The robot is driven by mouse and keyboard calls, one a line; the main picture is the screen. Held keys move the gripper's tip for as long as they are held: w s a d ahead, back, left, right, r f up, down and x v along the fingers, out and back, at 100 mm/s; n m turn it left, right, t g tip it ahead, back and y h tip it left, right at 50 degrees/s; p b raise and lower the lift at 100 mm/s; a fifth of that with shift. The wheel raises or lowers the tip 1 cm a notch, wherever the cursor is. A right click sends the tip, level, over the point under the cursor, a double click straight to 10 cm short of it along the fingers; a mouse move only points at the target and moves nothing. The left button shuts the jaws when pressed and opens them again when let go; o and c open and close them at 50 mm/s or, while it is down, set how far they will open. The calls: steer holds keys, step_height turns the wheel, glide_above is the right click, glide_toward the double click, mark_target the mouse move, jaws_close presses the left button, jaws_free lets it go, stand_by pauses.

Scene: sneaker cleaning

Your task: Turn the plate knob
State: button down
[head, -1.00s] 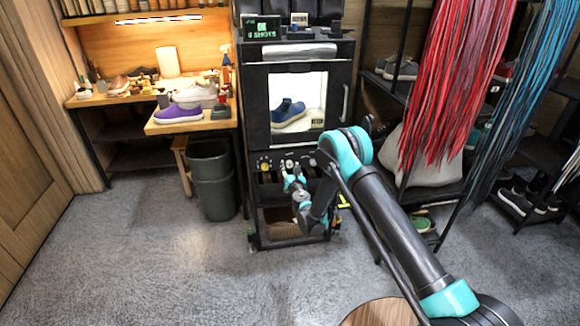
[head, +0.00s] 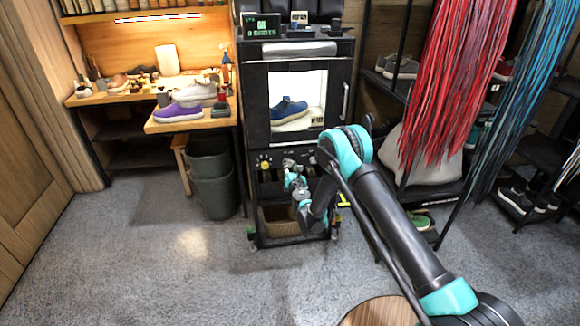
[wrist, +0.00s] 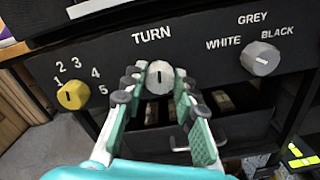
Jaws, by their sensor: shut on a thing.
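My gripper (wrist: 160,80) is shut on this knob, one finger at each side. In the head view, my gripper (head: 289,165) is at the black cabinet's front panel and hides the knob there. Above the panel, a blue shoe (head: 289,113) stands in the lit cabinet chamber, seen through the front window.
A yellow knob (wrist: 73,95) with numbers is to the left, and a grey knob (wrist: 260,58) marked WHITE, GREY, BLACK to the right. An open compartment (wrist: 215,125) lies below the panel. A bin (head: 211,175) stands left of the cabinet, a shoe rack to the right.

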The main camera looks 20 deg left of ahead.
steer(key=m, duration=1.2)
steer(key=shift+d+f+m, duration=0.1)
steer(key=shift+m, duration=0.3)
steer(key=m, duration=1.1)
steer(key=shift+m, duration=0.4)
steer(key=c, duration=1.2)
jaws_free()
